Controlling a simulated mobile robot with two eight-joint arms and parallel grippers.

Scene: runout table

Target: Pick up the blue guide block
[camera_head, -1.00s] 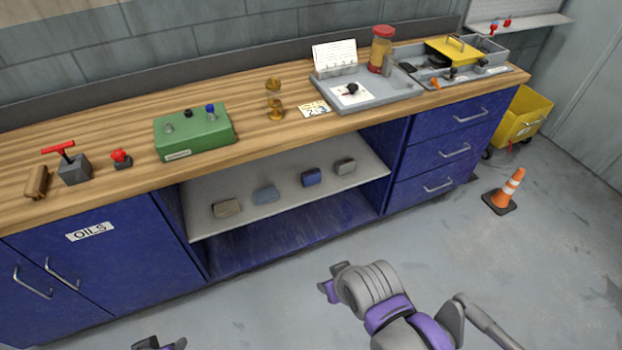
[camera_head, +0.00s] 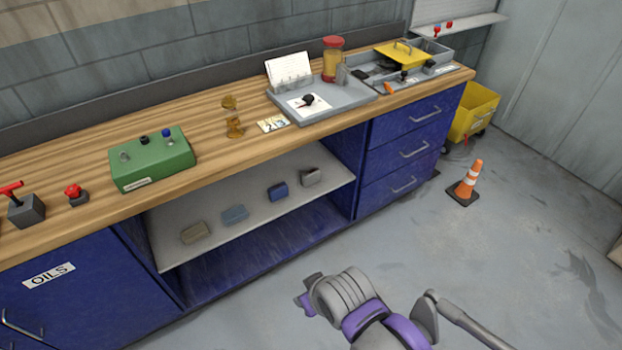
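The blue guide block (camera_head: 277,192) rests on the grey shelf (camera_head: 310,215) in the open bay under the workbench. A paler blue-grey block (camera_head: 235,215) and an olive-tan block (camera_head: 195,233) sit to its left, and a grey block (camera_head: 310,177) to its right. The blocks stand apart from each other. My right gripper (camera_head: 304,303) is over the floor in front of the bay, well short of the blocks. Its fingers are small and partly hidden by its own wrist, so its opening cannot be told. My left gripper is out of the frame.
The wooden bench top (camera_head: 90,190) overhangs the shelf. It bears a green box (camera_head: 152,160) and a grey tray (camera_head: 350,99). Blue drawers (camera_head: 412,150) bound the bay on the right, an oils cabinet (camera_head: 70,305) on the left.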

